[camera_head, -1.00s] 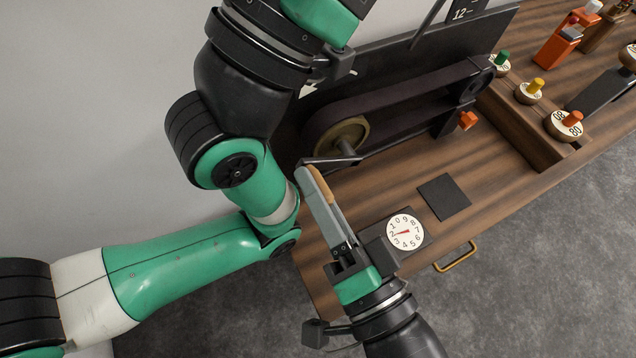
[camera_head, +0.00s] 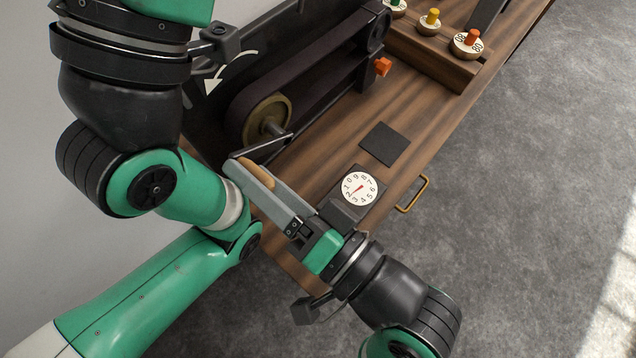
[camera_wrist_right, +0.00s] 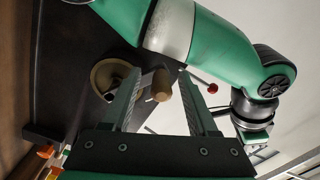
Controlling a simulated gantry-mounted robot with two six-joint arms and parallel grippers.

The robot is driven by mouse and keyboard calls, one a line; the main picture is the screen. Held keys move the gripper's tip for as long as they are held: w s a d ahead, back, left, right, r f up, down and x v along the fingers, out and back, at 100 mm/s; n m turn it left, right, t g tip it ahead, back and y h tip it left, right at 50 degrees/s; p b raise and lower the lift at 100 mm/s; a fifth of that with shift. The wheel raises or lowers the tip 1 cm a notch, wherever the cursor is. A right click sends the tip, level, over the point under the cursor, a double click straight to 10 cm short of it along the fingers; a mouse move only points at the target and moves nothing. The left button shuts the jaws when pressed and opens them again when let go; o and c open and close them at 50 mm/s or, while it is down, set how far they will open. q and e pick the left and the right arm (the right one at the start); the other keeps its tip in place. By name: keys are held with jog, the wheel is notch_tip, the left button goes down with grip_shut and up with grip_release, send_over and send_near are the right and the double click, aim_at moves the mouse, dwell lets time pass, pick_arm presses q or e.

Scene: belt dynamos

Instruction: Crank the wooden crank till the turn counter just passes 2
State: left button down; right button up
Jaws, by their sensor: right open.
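The wooden crank handle (camera_head: 258,172) is on the dark crank arm (camera_head: 262,150) in front of the brass pulley (camera_head: 264,122). My right gripper (camera_head: 247,174) is open, with its grey fingers around the handle. In the right wrist view, the handle (camera_wrist_right: 162,85) shows between the two spread fingers (camera_wrist_right: 160,98); I cannot tell whether either touches it. The turn counter (camera_head: 360,188) is a white dial with a red pointer lying toward the 2; its exact reading is too small to tell. My left gripper's base (camera_head: 170,6) is cut by the top edge; its fingers are not clear.
A dark belt (camera_head: 325,85) runs from the pulley to the upper right. A black square (camera_head: 383,144) lies on the wooden bench. A brass drawer handle (camera_head: 413,194) sticks out in front.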

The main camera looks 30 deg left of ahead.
jog(key=p+v, duration=0.1)
jog(key=v, duration=1)
jog(key=shift+d, duration=0.25)
jog(key=shift+s, duration=0.1)
jog(key=shift+d, duration=0.1)
